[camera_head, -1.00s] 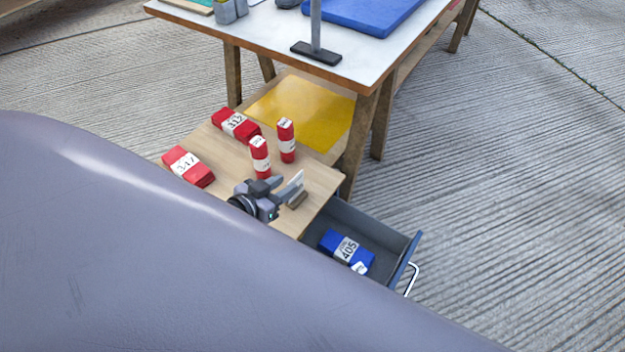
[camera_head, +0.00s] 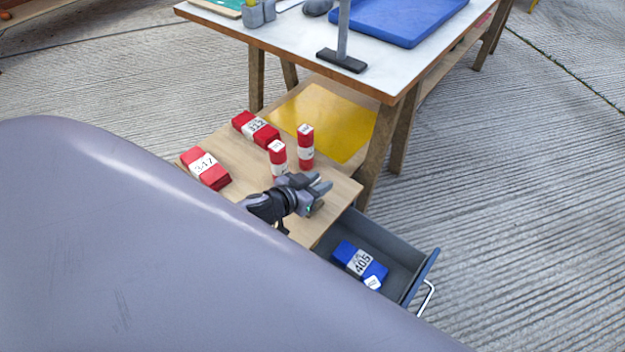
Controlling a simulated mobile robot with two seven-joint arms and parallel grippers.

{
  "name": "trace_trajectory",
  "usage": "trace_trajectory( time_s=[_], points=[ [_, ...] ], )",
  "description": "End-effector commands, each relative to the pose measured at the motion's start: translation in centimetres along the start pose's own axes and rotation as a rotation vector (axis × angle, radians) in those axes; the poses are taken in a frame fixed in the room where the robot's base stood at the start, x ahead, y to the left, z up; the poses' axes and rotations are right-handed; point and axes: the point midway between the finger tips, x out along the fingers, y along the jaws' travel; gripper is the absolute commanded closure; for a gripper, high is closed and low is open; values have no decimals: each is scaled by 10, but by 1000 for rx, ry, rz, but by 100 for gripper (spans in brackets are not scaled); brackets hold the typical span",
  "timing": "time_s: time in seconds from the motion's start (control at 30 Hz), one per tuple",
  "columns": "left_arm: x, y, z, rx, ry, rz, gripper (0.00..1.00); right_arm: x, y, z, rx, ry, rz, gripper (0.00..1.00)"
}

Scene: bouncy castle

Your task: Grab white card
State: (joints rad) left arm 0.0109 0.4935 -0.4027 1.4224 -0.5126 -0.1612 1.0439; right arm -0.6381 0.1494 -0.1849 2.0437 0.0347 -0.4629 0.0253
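My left gripper (camera_head: 318,186) is over the right part of a light wooden top (camera_head: 232,196). Its dark wrist comes up from behind the grey surface in front. Its fingers overlap in this view, so I cannot tell whether they are open or shut. The white card does not show clearly; the gripper covers the spot where a white upright card stood in a small brown holder. A little of the holder (camera_head: 317,207) seems to show beside the fingers. My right gripper is not in view.
Red labelled bundles lie at the left (camera_head: 206,169) and back (camera_head: 256,129); two red rolls stand near the gripper (camera_head: 278,157) (camera_head: 305,147). An open drawer (camera_head: 424,276) holds a blue bundle (camera_head: 347,253). A table (camera_head: 290,38) stands behind. A large grey surface (camera_head: 150,240) blocks the foreground.

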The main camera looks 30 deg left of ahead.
Motion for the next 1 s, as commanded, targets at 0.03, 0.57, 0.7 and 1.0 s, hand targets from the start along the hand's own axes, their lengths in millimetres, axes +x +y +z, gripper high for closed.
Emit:
trace_trajectory(
  time_s=[0.03,0.57,0.7,1.0],
  points=[
    [0,0,0,0,0,0,66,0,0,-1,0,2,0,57],
    [-1,0,-1,1,1,1,100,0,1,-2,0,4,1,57],
    [-4,0,-9,3,3,1,100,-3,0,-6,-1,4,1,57],
    [-26,0,-63,4,4,2,100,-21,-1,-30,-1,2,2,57]
  ],
)
